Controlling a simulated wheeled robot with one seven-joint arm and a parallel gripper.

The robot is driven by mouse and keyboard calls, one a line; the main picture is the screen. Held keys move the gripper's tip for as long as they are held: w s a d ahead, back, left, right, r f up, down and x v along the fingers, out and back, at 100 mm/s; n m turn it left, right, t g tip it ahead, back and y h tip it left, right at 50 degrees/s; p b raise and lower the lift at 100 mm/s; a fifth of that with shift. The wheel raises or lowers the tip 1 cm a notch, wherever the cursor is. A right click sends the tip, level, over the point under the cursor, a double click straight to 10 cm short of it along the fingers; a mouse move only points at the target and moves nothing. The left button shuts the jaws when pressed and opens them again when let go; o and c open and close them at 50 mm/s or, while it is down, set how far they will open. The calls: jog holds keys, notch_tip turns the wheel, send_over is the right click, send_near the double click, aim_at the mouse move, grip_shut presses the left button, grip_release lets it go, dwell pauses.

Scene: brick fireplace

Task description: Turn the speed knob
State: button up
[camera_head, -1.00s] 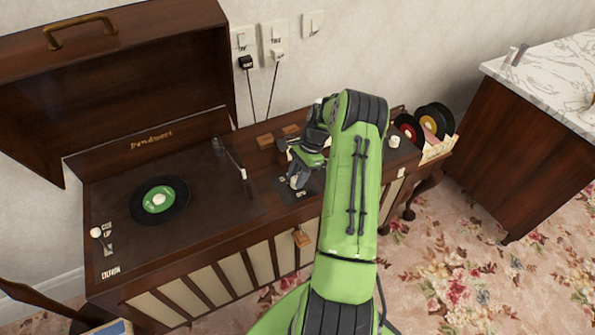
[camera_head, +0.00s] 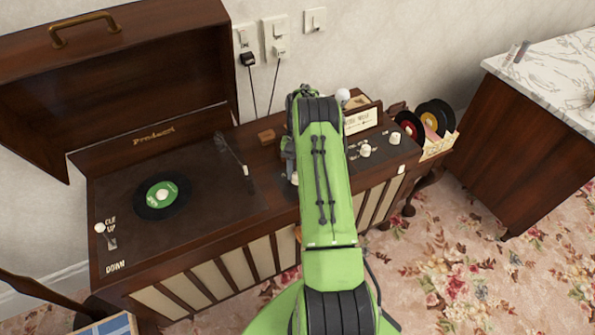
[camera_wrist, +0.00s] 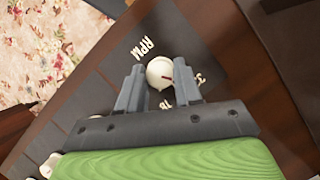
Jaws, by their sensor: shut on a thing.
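In the head view my green arm covers the gripper; only a sliver of white shows at the arm's left edge. The knob belongs to a wooden record player console (camera_head: 190,262) with its lid raised.
A green-labelled record (camera_head: 162,195) lies on the turntable at left, with a tonearm (camera_head: 230,152) beside it. A white cue lever (camera_head: 100,228) stands at far left. More white knobs (camera_head: 365,151) sit right of my arm. Records (camera_head: 434,120) and a marble-topped cabinet (camera_head: 550,70) are further right.

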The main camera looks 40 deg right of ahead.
jog(key=shift+w+n+g+h, duration=0.1)
jog(key=shift+n+g+h, duration=0.25)
jog(key=shift+n, duration=0.85)
jog(key=o, duration=1)
jog(key=shift+o, duration=0.2)
